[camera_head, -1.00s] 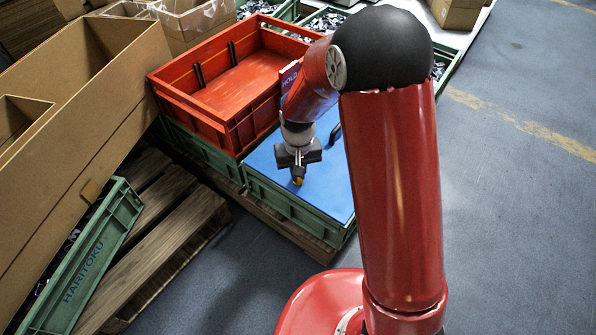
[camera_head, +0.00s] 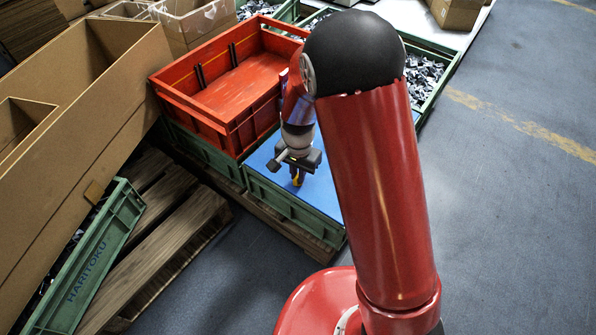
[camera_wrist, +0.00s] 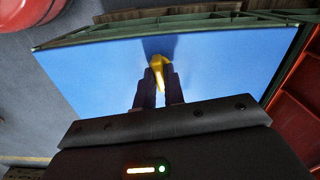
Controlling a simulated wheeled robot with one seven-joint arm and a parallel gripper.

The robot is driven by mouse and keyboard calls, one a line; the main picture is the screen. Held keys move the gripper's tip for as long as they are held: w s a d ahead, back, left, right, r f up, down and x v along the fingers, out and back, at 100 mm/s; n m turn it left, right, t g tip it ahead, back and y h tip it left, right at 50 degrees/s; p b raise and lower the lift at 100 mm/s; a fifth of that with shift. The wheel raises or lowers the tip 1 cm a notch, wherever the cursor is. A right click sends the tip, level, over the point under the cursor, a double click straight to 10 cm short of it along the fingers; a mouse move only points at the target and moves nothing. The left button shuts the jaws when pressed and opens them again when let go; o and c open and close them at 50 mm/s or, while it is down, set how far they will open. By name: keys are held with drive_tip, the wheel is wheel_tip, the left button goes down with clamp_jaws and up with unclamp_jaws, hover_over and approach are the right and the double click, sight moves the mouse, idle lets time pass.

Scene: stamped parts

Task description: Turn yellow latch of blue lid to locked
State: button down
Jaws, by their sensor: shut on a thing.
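The blue lid (camera_head: 324,190) covers a green crate, and my arm hides part of it in the head view. It fills much of the wrist view (camera_wrist: 95,75). The yellow latch (camera_wrist: 157,64) stands near the lid's edge, and its tip shows under my gripper in the head view (camera_head: 297,182). My gripper (camera_wrist: 160,82) is shut on the latch, with one finger on each side of it. Whether the latch is at its locked position cannot be told.
An empty red crate (camera_head: 157,85) stands beside the lid at the back left. A green crate marked HARITOKU (camera_head: 72,310) leans by a wooden pallet (camera_head: 165,250) at the left. Large cardboard boxes (camera_head: 100,100) fill the far left. The floor at right is clear.

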idle(0.3)
drive_tip(key=c, duration=1.5)
unclamp_jaws()
wheel_tip(320, 180, up, 8)
drive_tip(key=shift+f+p, duration=0.25)
drive_tip(key=shift+p, duration=0.45)
drive_tip(key=shift+r, duration=0.15)
